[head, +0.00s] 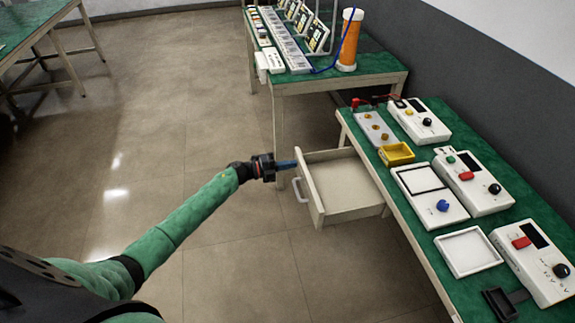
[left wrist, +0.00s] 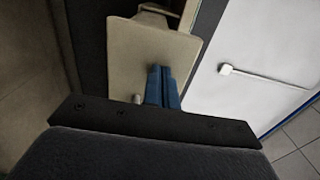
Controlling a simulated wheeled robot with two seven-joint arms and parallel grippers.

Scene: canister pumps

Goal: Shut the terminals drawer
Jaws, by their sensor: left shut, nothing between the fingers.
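The pale beige drawer (head: 345,186) stands pulled out from under the green-topped table (head: 404,213) on the right, and its inside looks empty. Its front panel (head: 311,205) faces left and carries a pale handle (head: 299,190). My left gripper (head: 292,164) is shut and empty, with its blue fingertips at the far upper end of the drawer front. In the left wrist view the closed blue fingers (left wrist: 162,88) point at a beige panel (left wrist: 145,50). I cannot tell whether they touch it. No label shows on the drawer. My right gripper is out of view.
On the table are several white instruments (head: 474,184), a yellow tray (head: 397,154) and a white tray (head: 468,252). A second green table (head: 376,66) with an orange canister (head: 349,40) stands behind. The tiled floor left of the drawer is clear.

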